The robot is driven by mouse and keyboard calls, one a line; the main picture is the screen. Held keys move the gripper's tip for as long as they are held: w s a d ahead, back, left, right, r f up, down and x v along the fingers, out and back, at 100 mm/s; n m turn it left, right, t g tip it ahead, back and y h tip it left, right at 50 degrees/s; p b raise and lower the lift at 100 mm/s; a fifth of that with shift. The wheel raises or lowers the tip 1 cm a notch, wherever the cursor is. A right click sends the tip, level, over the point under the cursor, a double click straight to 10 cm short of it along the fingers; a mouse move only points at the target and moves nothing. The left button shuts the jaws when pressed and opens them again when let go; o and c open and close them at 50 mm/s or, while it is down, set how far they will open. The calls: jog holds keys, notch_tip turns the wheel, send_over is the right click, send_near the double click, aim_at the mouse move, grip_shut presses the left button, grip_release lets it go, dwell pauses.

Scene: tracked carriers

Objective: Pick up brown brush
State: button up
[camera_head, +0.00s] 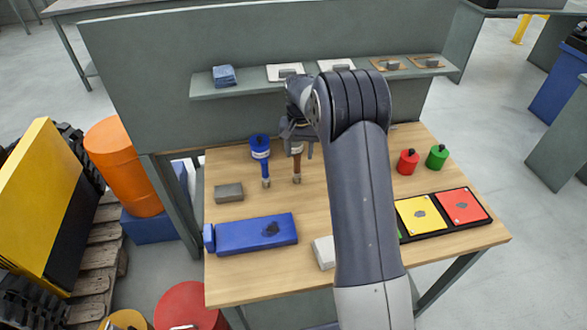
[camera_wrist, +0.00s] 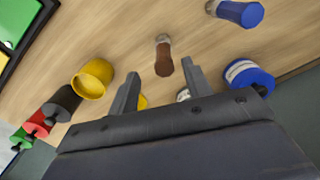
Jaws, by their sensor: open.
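The fingers are spread apart with a gap on each side of the brush. I cannot tell the remaining height between the fingertips and the brush.
A yellow pot (camera_wrist: 92,78) and a black pot (camera_wrist: 63,101) stand left in the wrist view. A grey block (camera_head: 228,192) and blue box (camera_head: 256,234) are in front.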

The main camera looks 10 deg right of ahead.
aim_at(297, 166)
jog(key=shift+a+f+p, duration=0.2)
jog(key=shift+f+p, duration=0.3)
jog(key=shift+f, duration=1.2)
jog(key=shift+a+f+p, duration=0.15)
jog(key=shift+f+p, duration=0.35)
jog(key=shift+f, duration=1.2)
jog(key=shift+c, duration=0.6)
grip_shut()
